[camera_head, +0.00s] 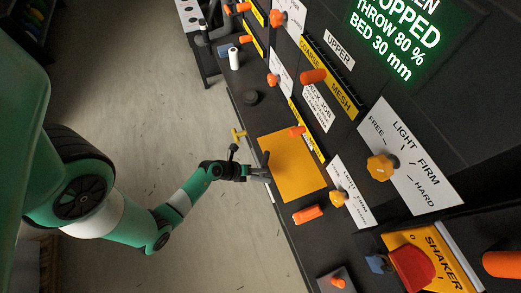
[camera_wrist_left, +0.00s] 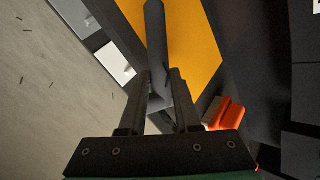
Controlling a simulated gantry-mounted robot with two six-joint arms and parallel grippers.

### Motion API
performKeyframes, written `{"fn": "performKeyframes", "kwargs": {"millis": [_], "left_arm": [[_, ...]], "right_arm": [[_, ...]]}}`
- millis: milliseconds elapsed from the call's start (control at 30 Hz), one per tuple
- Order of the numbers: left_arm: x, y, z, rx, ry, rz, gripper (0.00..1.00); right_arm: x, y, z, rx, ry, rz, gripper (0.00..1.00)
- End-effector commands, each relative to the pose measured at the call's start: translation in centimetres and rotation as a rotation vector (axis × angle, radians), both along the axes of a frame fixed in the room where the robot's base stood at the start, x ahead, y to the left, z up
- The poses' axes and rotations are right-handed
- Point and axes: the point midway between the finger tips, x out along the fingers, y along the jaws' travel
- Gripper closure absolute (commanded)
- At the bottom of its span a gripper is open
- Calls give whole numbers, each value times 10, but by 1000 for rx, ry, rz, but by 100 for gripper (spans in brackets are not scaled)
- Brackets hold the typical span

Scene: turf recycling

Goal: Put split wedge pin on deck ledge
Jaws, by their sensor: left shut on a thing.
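My left gripper (camera_head: 258,173) is over the near edge of the dark deck ledge (camera_head: 277,213), beside the yellow-orange pad (camera_head: 294,168). In the left wrist view the gripper (camera_wrist_left: 161,76) is shut on a dark grey rod-like piece, which seems to be the split wedge pin (camera_wrist_left: 155,35). It sticks out beyond the fingertips, in front of the pad (camera_wrist_left: 198,45). I cannot tell whether it touches the ledge or pad. My right gripper is not in view.
A yellow T-shaped piece (camera_head: 239,134) is at the ledge edge. Orange knobs (camera_head: 314,76) project from the panel.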

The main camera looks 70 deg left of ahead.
Motion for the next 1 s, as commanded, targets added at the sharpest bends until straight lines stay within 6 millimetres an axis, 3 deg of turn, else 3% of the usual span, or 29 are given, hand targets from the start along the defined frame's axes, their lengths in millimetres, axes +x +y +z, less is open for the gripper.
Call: {"fn": "performKeyframes", "kwargs": {"millis": [167, 367, 767, 800, 933, 1000], "left_arm": [[6, 0, -6, 2, -3, -1, 100], [9, 0, -41, 0, -1, 0, 100], [9, 0, -43, 2, -3, 1, 100], [9, 0, -42, 1, -1, 0, 62], [9, 0, -42, 1, -1, 0, 39], [9, 0, -42, 1, 0, 0, 39]], "right_arm": [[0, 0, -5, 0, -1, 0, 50], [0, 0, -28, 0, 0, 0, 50], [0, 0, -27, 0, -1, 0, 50], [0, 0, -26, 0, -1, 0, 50], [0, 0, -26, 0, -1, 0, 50], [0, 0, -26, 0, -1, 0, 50]]}}
